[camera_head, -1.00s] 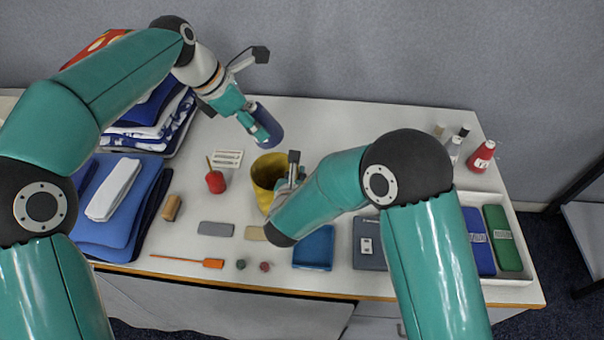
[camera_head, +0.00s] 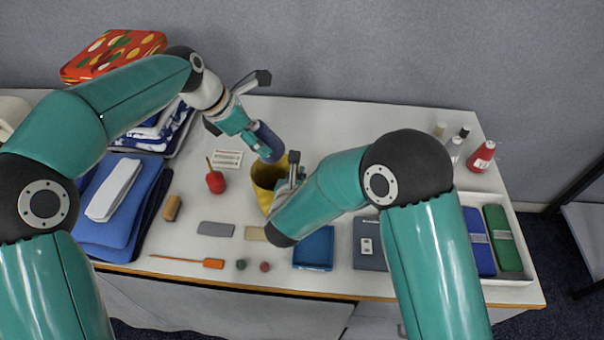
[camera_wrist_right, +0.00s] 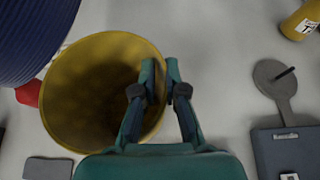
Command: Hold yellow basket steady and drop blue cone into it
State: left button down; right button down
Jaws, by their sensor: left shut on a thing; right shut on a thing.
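The yellow basket (camera_head: 264,181) stands upright on the table, left of my right gripper. My right gripper (camera_head: 293,177) is shut on its rim; in the right wrist view the fingers (camera_wrist_right: 160,80) straddle the wall of the basket (camera_wrist_right: 62,92), and its inside looks dark and empty. My left gripper (camera_head: 252,136) is shut on the blue cone (camera_head: 268,144) and holds it tilted just above and behind the basket.
A red pincushion-like thing (camera_head: 215,182) sits left of the basket. A blue tray (camera_head: 314,248), a grey box (camera_head: 370,243) and a grey block (camera_head: 215,229) lie in front. Folded cloths (camera_head: 120,207) fill the left. A white tray (camera_head: 512,281) stands right.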

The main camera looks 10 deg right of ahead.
pick_arm(q)
jog(key=shift+f, duration=4.2)
jog(key=shift+c, duration=1.5)
grip_release()
jog(key=shift+r, duration=0.1)
pick_arm(e)
jog(key=shift+w, duration=0.1)
pick_arm(q)
jog(key=v, duration=1.1)
jog(key=shift+a+r, duration=0.3)
jog(key=shift+s, duration=0.1)
